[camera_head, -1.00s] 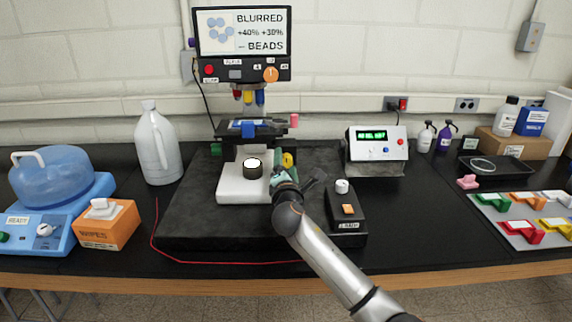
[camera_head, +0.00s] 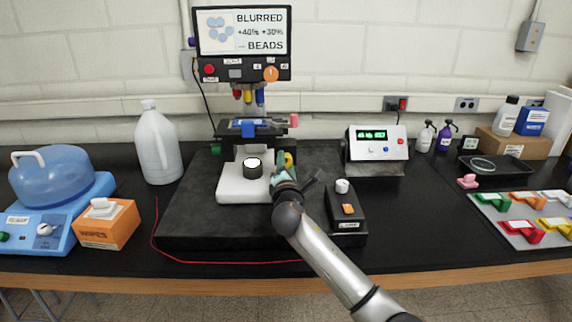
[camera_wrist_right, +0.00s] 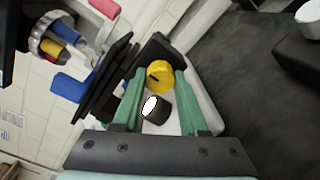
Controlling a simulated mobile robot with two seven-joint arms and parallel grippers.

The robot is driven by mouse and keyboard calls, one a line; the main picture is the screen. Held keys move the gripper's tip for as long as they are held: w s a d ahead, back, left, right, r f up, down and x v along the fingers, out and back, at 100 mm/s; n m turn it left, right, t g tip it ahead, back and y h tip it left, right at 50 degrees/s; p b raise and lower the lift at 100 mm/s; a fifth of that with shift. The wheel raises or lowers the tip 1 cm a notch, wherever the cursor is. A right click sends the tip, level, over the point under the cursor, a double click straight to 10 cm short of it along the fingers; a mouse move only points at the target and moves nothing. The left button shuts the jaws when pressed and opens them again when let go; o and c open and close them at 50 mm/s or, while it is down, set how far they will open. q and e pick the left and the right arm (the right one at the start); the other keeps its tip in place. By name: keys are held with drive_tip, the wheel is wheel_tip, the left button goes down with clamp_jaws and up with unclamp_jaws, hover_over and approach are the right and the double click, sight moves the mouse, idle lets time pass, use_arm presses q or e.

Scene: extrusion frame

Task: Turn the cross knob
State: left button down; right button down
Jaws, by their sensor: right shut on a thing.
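A yellow round knob (camera_head: 289,159) sits at the right side of the microscope's white base (camera_head: 232,187). In the right wrist view the yellow knob (camera_wrist_right: 160,76) shows a small dark mark and lies between the two green fingertips. I take it to be the cross knob, though its shape is partly hidden. My right gripper (camera_wrist_right: 159,80) is shut on this knob, one finger on each side. In the head view my right gripper (camera_head: 284,174) reaches it from the front right, and the wrist hides part of it. My left gripper is not in view.
A black cylinder with a glowing white top (camera_head: 252,168) stands on the base, close to my fingers. A black control box (camera_head: 346,215) with an orange switch is just right of my arm. The monitor (camera_head: 241,32) reads "BLURRED". A white jug (camera_head: 158,145) stands at left.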

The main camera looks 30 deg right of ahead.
drive_tip(key=shift+m, duration=0.3)
drive_tip(key=m+b, duration=0.1)
drive_tip(key=m, duration=0.3)
drive_tip(key=m+b, duration=0.1)
drive_tip(key=m, duration=0.4)
drive_tip(key=shift+b, duration=0.4)
drive_tip(key=shift+r, duration=0.1)
drive_tip(key=shift+c, duration=2.2)
unclamp_jaws()
drive_tip(key=b+v, duration=0.1)
drive_tip(key=v, duration=1.1)
drive_tip(key=shift+s+a, duration=0.15)
drive_tip(key=shift+s, duration=0.05)
